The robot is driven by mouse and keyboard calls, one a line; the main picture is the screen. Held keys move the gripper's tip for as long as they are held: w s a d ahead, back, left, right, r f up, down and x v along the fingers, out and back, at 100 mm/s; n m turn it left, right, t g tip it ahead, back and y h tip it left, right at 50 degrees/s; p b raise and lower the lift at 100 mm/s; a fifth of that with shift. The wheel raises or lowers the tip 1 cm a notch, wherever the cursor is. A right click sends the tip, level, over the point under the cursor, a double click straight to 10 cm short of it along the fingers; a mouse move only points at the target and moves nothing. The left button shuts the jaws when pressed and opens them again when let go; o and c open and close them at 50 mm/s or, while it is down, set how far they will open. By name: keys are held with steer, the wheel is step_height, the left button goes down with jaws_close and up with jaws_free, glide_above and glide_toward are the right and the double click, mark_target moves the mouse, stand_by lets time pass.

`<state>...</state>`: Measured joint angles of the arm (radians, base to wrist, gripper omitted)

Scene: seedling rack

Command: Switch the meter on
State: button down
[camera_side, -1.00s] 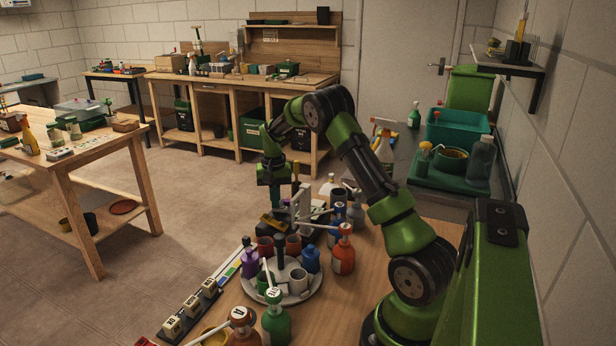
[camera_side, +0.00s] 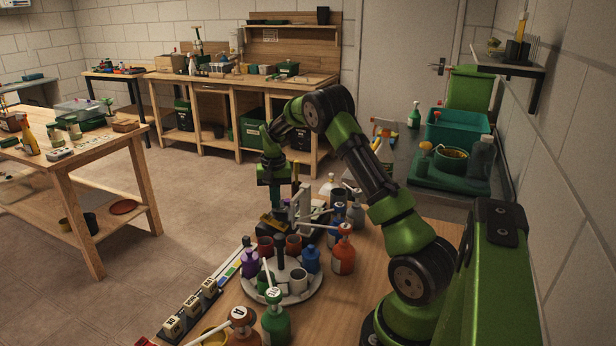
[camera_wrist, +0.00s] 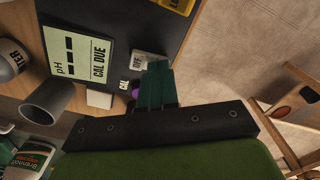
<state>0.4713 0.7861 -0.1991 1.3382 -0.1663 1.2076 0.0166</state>
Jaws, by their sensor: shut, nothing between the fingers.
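The meter (camera_wrist: 108,20) is a dark panel in the wrist view. Its pale green display (camera_wrist: 72,60) reads "pH", dashes and "CAL DUE". A light switch piece marked "OFF" (camera_wrist: 138,63) sits right of the display. My gripper (camera_wrist: 158,68) is shut and empty, its teal fingertips just beside the "OFF" piece. I cannot tell whether they touch it. In the side view my gripper (camera_side: 276,207) points down behind the round carousel, over the meter, which is mostly hidden there. A small purple part (camera_wrist: 135,91) shows partly behind the fingers.
A round carousel (camera_side: 262,296) with cups and small bottles stands in front of my gripper. An orange-red bottle (camera_side: 343,256) and a white bracket (camera_side: 303,208) are close by. In the wrist view a grey cup (camera_wrist: 50,97) and a labelled bottle (camera_wrist: 30,158) are at left.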

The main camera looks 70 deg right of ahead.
steer(key=shift+s+f, duration=0.25)
steer(key=shift+w+r, duration=0.2)
steer(key=shift+r, duration=3.4)
